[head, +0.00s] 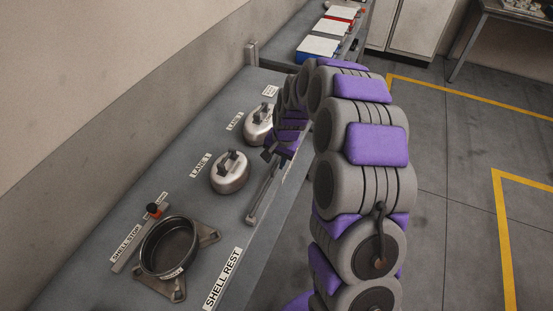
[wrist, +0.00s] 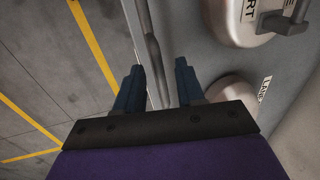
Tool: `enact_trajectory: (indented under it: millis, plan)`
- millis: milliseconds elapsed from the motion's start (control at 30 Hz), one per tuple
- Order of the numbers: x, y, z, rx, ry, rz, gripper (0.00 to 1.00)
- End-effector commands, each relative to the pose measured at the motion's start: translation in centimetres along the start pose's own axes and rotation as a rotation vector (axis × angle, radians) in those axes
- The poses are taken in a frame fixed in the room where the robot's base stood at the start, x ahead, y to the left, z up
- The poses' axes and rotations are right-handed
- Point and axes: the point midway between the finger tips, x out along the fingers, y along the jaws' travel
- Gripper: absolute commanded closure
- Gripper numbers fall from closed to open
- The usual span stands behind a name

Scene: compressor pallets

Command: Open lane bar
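The lane bar (head: 263,193) is a thin grey metal bar along the front edge of the grey bench, beside the lane labels. In the wrist view the bar (wrist: 152,48) runs from the top edge down toward the space between my fingers. My gripper (wrist: 159,78) is open, with one dark blue finger on each side of the bar's line. I cannot tell whether either finger touches it. In the head view my gripper (head: 269,153) is over the bar's far part, and my arm hides some of it. Two silver domed shells, one nearer (head: 229,174) and one farther (head: 257,127), sit behind the bar.
A dark round ring (head: 168,246) sits on a plate at the near bench end, beside a shell stop with a red-orange knob (head: 153,210). Blue and red bins (head: 318,47) stand at the far end. Floor right of the bench is open, with yellow lines.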

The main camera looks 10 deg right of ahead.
Motion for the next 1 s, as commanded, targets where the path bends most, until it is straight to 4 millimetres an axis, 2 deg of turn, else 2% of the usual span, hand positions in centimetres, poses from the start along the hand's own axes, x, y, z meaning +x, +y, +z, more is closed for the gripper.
enact_trajectory:
  millis: [67,400,1000]
  plan:
    - [-0.01,0.00,0.00,0.000,0.000,0.000,0.69]
    - [-0.01,0.00,0.00,0.000,0.000,0.000,1.00]
    - [-0.19,-0.21,-0.24,-0.001,0.008,-0.001,1.00]
